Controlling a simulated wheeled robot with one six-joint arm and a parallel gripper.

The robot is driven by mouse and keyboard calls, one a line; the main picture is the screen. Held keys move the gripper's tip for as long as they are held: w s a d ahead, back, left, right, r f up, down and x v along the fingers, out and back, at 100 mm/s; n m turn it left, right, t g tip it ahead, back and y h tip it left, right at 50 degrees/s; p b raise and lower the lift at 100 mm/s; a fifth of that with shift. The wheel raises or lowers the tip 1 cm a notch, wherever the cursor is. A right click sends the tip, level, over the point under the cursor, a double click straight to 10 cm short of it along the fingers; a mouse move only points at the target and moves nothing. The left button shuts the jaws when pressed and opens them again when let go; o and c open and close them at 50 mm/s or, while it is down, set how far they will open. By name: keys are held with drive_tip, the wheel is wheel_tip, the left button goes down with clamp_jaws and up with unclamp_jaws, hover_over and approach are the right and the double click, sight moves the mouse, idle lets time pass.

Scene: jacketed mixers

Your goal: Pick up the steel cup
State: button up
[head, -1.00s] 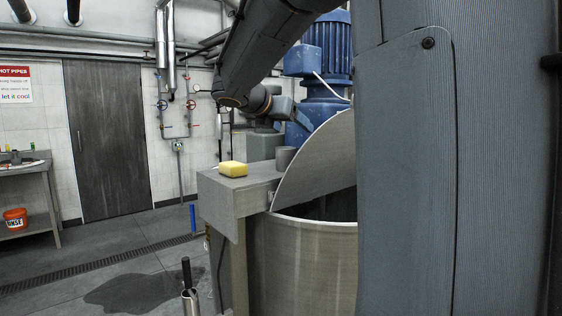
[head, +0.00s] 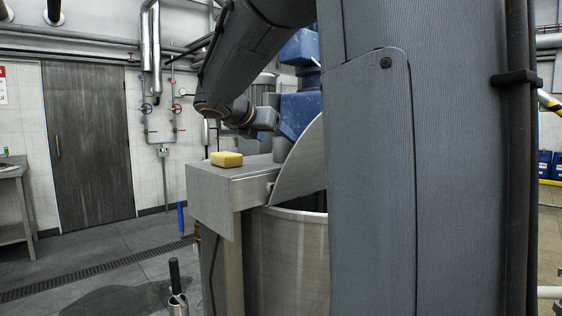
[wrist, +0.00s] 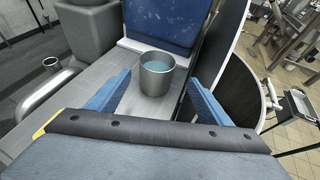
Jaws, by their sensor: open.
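The steel cup (wrist: 157,73) stands upright on a grey metal ledge (wrist: 150,108) in the wrist view, with blue-tinted liquid inside. My gripper (wrist: 157,80) is open, with one blue finger on each side of the cup in the picture. The cup appears just beyond or between the fingertips; I cannot tell the exact depth. No contact shows. In the head view my gripper (head: 268,118) is over the ledge beside the mixer, partly hidden by my arm. I cannot clearly make out the cup there.
A yellow sponge (head: 227,159) lies on the ledge's left end. A blue motor housing (wrist: 168,20) stands close behind the cup. The mixer's raised lid (head: 298,165) and open bowl (head: 290,250) are to the right.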

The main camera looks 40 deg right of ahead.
sight(283, 150)
drive_tip(key=shift+w+f+b, duration=0.2)
drive_tip(key=shift+f+b, duration=0.25)
drive_tip(key=shift+f, duration=0.15)
drive_tip(key=shift+w+f+b, duration=0.2)
drive_tip(key=shift+f+b, duration=0.2)
drive_tip(key=shift+f, duration=0.2)
drive_tip(key=shift+d+f, duration=0.1)
drive_tip(key=p+x, duration=0.1)
drive_tip(key=x, duration=0.6)
drive_tip(key=shift+w+d, duration=0.15)
drive_tip(key=shift+d, duration=0.1)
drive_tip(key=c, duration=1.3)
